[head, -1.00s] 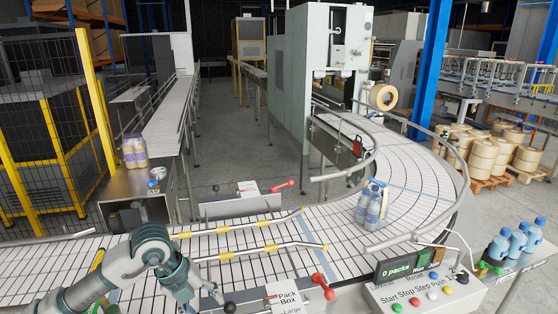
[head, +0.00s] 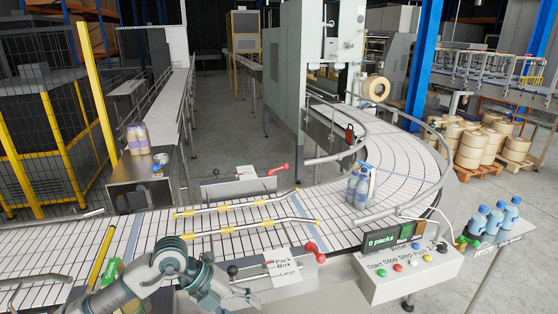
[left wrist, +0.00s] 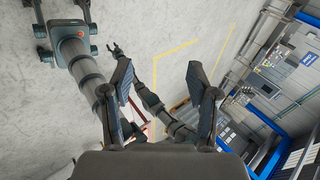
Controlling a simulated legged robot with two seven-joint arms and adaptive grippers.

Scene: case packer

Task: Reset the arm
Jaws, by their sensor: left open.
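My left arm (head: 172,262) comes in from the lower left in the head view, bent over the near edge of the conveyor; its gripper is not clear there. In the left wrist view my left gripper (left wrist: 160,68) is open, its two dark fingers wide apart with nothing between them. Beyond them are grey floor and parts of my own body. A small dark claw-like end (left wrist: 115,50) on another limb shows there, perhaps my right gripper; its state is too small to tell. My right arm does not show in the head view.
Blue bottles (head: 357,187) stand on the curved conveyor (head: 405,165). Yellow-marked guide rails (head: 250,228), red-knobbed levers (head: 315,251) and a Pack Box sign (head: 283,264) are near my arm. A button panel (head: 410,265) and more bottles (head: 492,220) are at right.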

